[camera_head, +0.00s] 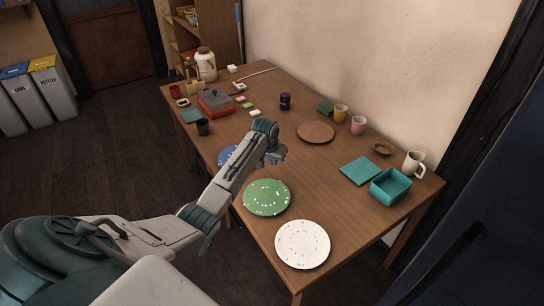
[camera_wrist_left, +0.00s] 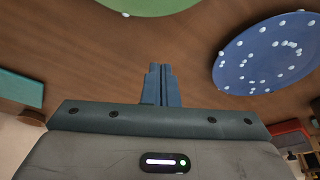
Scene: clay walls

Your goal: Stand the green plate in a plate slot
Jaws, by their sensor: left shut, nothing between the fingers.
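The green plate (camera_head: 266,197) with pale dots lies flat near the table's front edge, between the white plate and the blue plate. Its edge also shows at the top of the left wrist view (camera_wrist_left: 150,6). My left gripper (camera_head: 277,157) is above the table just beyond the green plate, apart from it. Its fingers (camera_wrist_left: 159,72) are together with nothing between them. The blue plate (camera_head: 228,155) is partly hidden by my arm; it shows at the right in the wrist view (camera_wrist_left: 266,55). I cannot make out a plate slot. My right gripper is not in view.
The white plate (camera_head: 302,244) lies at the near corner. A red box (camera_head: 215,102) is farther left. The table right of the green plate is clear.

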